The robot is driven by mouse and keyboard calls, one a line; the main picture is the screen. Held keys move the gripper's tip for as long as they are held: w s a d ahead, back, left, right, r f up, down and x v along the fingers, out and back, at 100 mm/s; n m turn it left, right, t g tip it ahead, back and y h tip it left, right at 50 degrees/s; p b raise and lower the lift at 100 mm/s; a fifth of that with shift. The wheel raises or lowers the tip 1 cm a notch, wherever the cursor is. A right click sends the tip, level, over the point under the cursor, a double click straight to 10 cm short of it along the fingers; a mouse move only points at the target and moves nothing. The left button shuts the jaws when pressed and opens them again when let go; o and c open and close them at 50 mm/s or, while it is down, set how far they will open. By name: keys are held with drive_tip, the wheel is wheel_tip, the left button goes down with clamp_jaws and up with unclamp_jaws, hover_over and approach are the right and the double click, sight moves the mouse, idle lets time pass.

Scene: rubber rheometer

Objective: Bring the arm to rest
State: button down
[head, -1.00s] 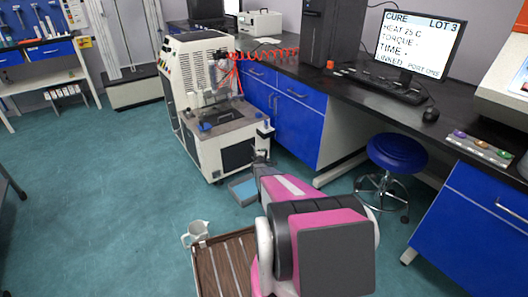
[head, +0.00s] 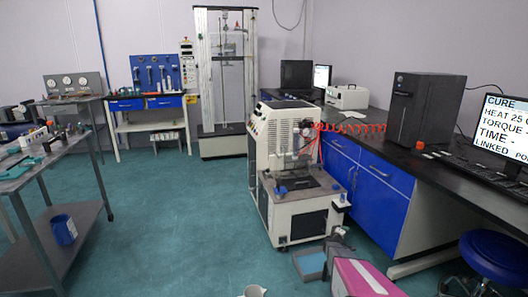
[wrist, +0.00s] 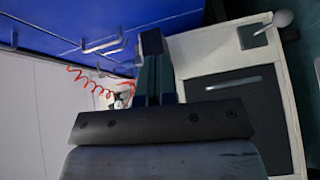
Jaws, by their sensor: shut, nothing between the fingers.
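My gripper (wrist: 156,65) points away from the wrist camera with its fingers together and nothing between them. In the head view only part of my pink arm shows at the bottom right, and the gripper is small and dark beside the lower right of the rheometer. The rheometer (head: 285,160) is a white cabinet machine with a dark work surface, standing on the floor in front of the blue bench. Its pale side with a dark panel (wrist: 240,105) fills the right of the wrist view, close to the gripper.
Blue bench drawers (head: 383,186) stand right of the rheometer, and a blue stool (head: 497,255) is at the lower right. A bin with a blue inside (head: 312,263) sits on the floor near my arm. A grey trolley (head: 45,165) stands left. The floor between trolley and rheometer is clear.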

drive_tip(key=s+a+r+m+g, duration=0.45)
drive_tip(key=s+r, duration=0.25)
drive_tip(key=s, duration=0.2)
drive_tip(key=s+a+r+m+g, duration=0.45)
drive_tip(key=s+r, duration=0.25)
drive_tip(key=s, duration=0.3)
drive_tip(key=s+a+r+g+y, duration=0.2)
drive_tip(key=s+a+r+y, duration=0.2)
drive_tip(key=s+a, duration=0.6)
drive_tip(key=s+a+r+g+y, duration=0.2)
drive_tip(key=s+a+r+y, duration=0.3)
drive_tip(key=s+a+y, duration=0.3)
drive_tip(key=s+a, duration=0.2)
drive_tip(key=a, duration=0.2)
drive_tip(key=shift+s+a+n, duration=0.15)
drive_tip(key=shift+s+n, duration=0.15)
drive_tip(key=shift+n, duration=0.1)
